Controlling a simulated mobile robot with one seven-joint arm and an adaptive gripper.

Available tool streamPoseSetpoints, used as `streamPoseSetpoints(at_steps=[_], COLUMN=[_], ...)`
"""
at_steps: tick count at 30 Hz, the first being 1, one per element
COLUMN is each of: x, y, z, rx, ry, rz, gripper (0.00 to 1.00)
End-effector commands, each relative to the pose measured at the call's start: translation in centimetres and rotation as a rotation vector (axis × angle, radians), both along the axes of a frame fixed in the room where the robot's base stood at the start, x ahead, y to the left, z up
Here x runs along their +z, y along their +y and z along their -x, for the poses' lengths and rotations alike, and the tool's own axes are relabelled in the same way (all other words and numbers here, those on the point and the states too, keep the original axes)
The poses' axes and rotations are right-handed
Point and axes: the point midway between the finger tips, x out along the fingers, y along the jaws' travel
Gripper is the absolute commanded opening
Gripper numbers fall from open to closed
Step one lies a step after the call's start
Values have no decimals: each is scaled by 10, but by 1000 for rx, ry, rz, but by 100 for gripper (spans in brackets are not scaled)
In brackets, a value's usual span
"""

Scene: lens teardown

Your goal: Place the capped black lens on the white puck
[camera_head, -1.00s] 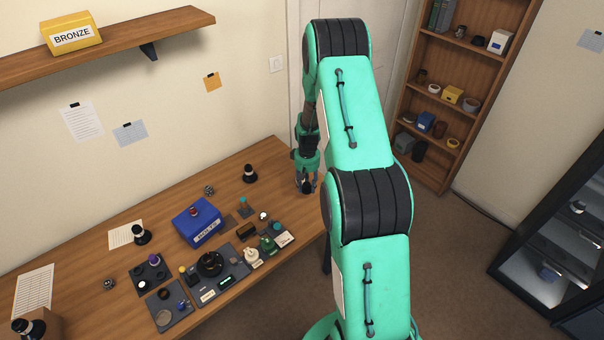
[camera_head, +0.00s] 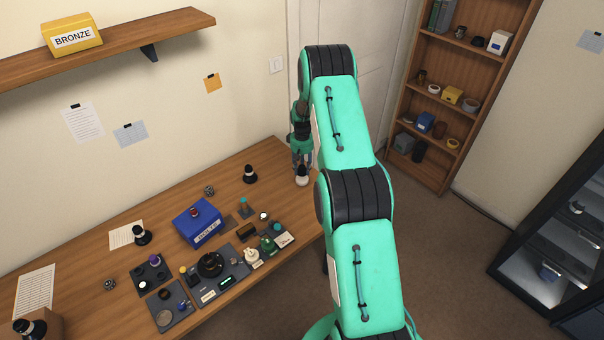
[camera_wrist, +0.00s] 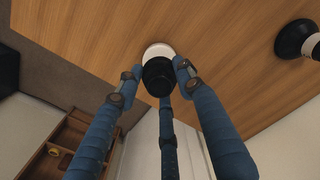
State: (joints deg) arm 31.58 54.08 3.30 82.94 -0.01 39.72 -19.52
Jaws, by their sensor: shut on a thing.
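My gripper (camera_head: 302,163) is at the far right end of the wooden workbench. In the wrist view its blue fingers (camera_wrist: 157,82) are closed around the capped black lens (camera_wrist: 158,74), whose dark round end faces the camera. A white round shape (camera_wrist: 158,49), which looks like the white puck, shows just beyond the lens against the wood. It also shows below my fingers in the head view (camera_head: 302,178). I cannot tell whether the lens touches it or is still above it.
A black-and-white piece (camera_head: 250,174) stands to the left of my gripper, and another (camera_head: 141,234) stands further left. A blue bin (camera_head: 198,222) and dark trays (camera_head: 172,307) with small parts fill the middle and front. The wood around my gripper is mostly clear.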

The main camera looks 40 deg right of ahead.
Motion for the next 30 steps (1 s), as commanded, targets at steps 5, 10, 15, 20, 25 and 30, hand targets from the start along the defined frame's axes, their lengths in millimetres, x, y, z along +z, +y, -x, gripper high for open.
streamPoseSetpoints(at_steps=[5,10,15,20,25,30], x=[1,0,-9,-24,-34,-34], y=[0,0,0,0,0,0], z=[-1,-1,-1,0,-1,-1], rx=[0,0,0,0,0,0], ry=[-1,-1,0,0,-1,-1], rz=[0,0,0,0,0,0], gripper=[7,7,7,7,7,7])
